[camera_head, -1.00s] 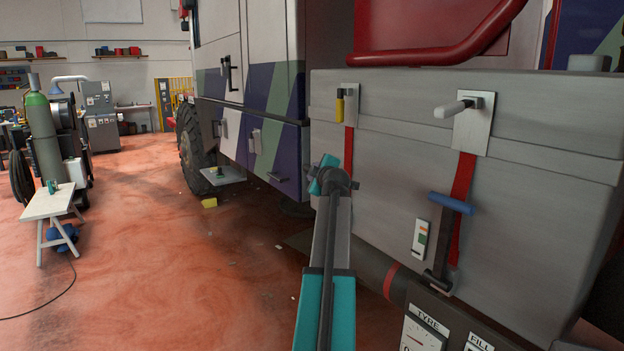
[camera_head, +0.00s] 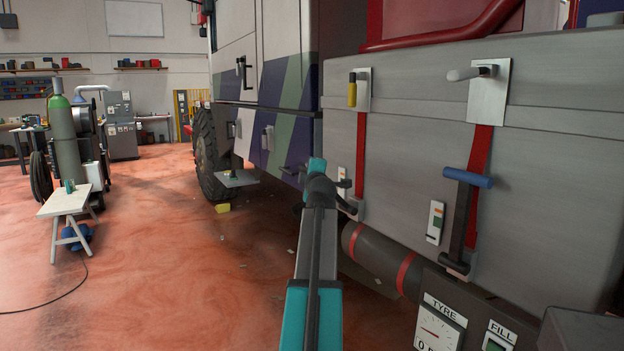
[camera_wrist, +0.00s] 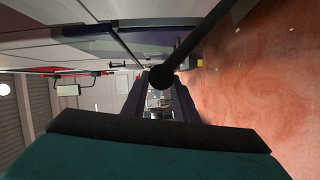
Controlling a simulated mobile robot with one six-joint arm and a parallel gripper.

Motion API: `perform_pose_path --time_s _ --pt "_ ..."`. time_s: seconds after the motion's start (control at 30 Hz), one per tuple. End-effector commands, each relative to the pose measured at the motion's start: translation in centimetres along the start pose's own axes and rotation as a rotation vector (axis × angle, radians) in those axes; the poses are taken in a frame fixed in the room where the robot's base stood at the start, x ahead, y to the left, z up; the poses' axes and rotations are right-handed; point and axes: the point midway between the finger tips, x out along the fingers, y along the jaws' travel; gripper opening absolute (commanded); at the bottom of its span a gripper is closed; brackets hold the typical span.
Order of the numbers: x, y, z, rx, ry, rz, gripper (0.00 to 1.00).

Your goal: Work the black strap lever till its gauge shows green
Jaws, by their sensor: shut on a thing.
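The black strap lever shows in the wrist view as a dark rod with a round end (camera_wrist: 161,77). That end lies between the two fingers of my gripper (camera_wrist: 160,92), which is shut on it. In the head view my gripper (camera_head: 338,193) is beside the foot of the left red strap (camera_head: 361,150), and it hides most of the lever. A small pale gauge plate (camera_head: 342,173) with an orange-red patch shows just above the gripper. It is too small and partly covered to read its pointer.
A second red strap with a blue-handled lever (camera_head: 468,177) and its own gauge (camera_head: 435,222) is to the right. A grey tank (camera_head: 372,258) and a tyre-fill panel (camera_head: 437,330) are below. Open floor (camera_head: 180,290) lies left, with a white trestle (camera_head: 65,203).

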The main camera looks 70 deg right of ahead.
Motion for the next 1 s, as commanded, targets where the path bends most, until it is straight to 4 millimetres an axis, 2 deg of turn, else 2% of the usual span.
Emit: perform_pose_path --time_s 0.03,0.3,0.9,0.93,1.0 --pt "0.0 -0.8 -0.2 -0.014 0.002 0.007 0.0" --pt "-0.3 -1.6 -0.6 -0.068 -0.002 0.029 0.0" --pt "-0.3 -1.8 -0.7 -0.086 -0.003 0.036 0.0" --pt "-0.3 -1.8 -0.7 -0.086 -0.003 0.036 0.29" --pt "-0.3 -1.8 -0.7 -0.085 -0.003 0.036 0.4"
